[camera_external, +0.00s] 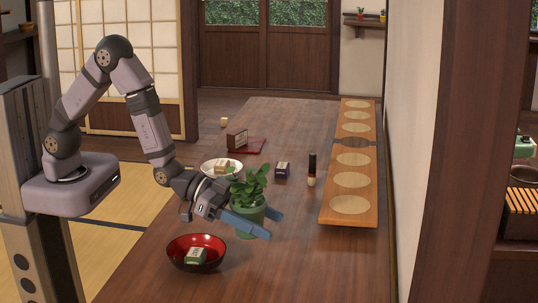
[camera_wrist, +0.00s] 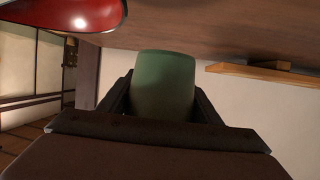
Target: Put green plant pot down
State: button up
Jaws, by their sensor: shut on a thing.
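The green plant pot (camera_external: 246,220) with leafy green foliage (camera_external: 249,184) is upright between the fingers of my gripper (camera_external: 252,223), which is shut on it. It is over the near part of the dark wooden table (camera_external: 190,283); I cannot tell whether its base touches the tabletop. In the wrist view the pot (camera_wrist: 163,86) fills the space between the two dark fingers of my gripper (camera_wrist: 163,100), and its plant is hidden there.
Behind are a white plate (camera_external: 208,166), a small dark box (camera_external: 282,169) and a dark bottle (camera_external: 312,165). A raised wooden board (camera_external: 334,208) with round mats lies at right.

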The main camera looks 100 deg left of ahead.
jog(key=w+d+r+n+y+b, duration=0.1)
jog(key=w+d+r, duration=0.1)
jog(key=w+r, duration=0.5)
jog(key=w+d+r+b, duration=0.1)
jog(key=w+r, duration=0.2)
jog(key=w, duration=0.7)
send_over(332, 271)
jog(key=shift+m, duration=0.3)
jog(key=shift+f, duration=2.5)
jog(key=shift+f, duration=0.15)
jog(key=shift+f, duration=4.85)
jog(key=shift+f, duration=0.15)
jog(key=o, duration=1.3)
jog(key=shift+f, duration=0.1)
jog(key=shift+o, duration=0.2)
